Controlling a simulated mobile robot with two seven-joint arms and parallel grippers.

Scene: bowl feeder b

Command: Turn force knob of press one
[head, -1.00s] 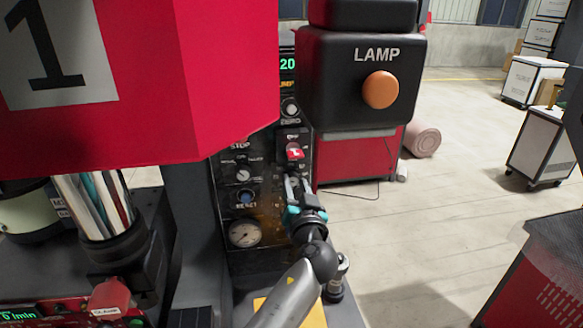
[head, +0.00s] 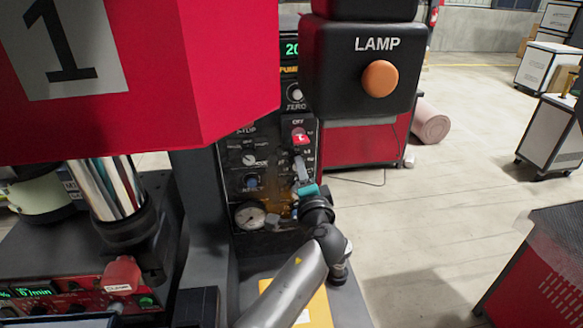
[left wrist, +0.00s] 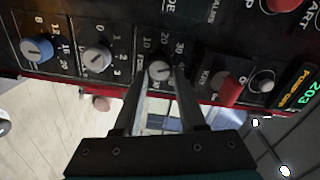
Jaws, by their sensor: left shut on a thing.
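My left gripper (head: 301,172) reaches the black control panel (head: 270,185) of the press beside the big red block marked 1. In the left wrist view the left gripper (left wrist: 158,88) has its two fingers on either side of a round grey knob (left wrist: 160,71) and is shut on it. The knob has a white pointer line and a scale with 10, 20 and 30. My right gripper is not in view.
The panel also has a ZERO knob (head: 295,94), a blue knob (head: 252,181) and a gauge (head: 249,215). In the left wrist view another grey knob (left wrist: 97,58) is close by. A LAMP box (head: 362,65) overhangs at the upper right.

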